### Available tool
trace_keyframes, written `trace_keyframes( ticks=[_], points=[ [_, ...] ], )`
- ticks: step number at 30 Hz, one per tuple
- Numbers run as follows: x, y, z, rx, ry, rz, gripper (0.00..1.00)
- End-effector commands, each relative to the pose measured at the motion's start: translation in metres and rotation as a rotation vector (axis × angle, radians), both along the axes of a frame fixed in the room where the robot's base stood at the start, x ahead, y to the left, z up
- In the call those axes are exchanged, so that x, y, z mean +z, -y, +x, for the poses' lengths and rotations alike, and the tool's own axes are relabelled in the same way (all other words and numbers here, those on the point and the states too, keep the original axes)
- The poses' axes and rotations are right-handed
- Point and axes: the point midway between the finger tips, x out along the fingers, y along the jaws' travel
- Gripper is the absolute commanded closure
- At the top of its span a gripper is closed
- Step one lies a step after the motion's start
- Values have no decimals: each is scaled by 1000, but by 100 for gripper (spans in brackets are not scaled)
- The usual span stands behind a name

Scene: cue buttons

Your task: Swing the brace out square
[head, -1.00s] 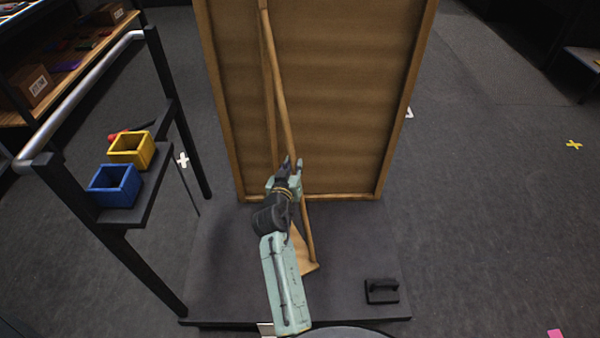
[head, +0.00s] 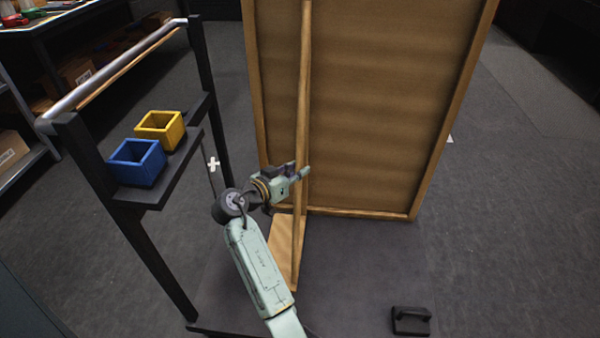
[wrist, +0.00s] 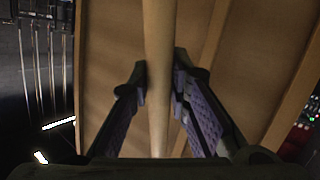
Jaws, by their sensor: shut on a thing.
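The brace is a long wooden strut (head: 303,90) standing against the back of a large wood-framed panel (head: 390,110). Its lower part comes down to a pale wooden foot piece (head: 284,250) on the dark platform. My gripper (head: 301,174) is at the brace's lower half, reaching in from the left. In the wrist view, the fingers (wrist: 160,84) close on both sides of the round-edged brace bar (wrist: 159,35). How the brace joins the panel at the top is out of view.
A dark cart frame with a metal rail (head: 115,68) stands at left, its shelf holding a blue bin (head: 137,163) and a yellow bin (head: 160,130). A black handled block (head: 411,321) sits on the platform (head: 350,270) at front right. Floor to the right is clear.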

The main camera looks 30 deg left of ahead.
Motion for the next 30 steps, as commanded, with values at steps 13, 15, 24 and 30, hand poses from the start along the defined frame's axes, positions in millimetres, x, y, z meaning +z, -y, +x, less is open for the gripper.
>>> trace_keyframes(
  ticks=[13, 15, 24, 30],
  points=[
    [-1, 0, 3, 4, -2, 0, 74],
    [-1, 0, 2, 3, -2, 0, 74],
    [2, -1, -6, 2, 0, 0, 74],
    [10, -9, -42, 5, 0, 1, 74]
  ],
)
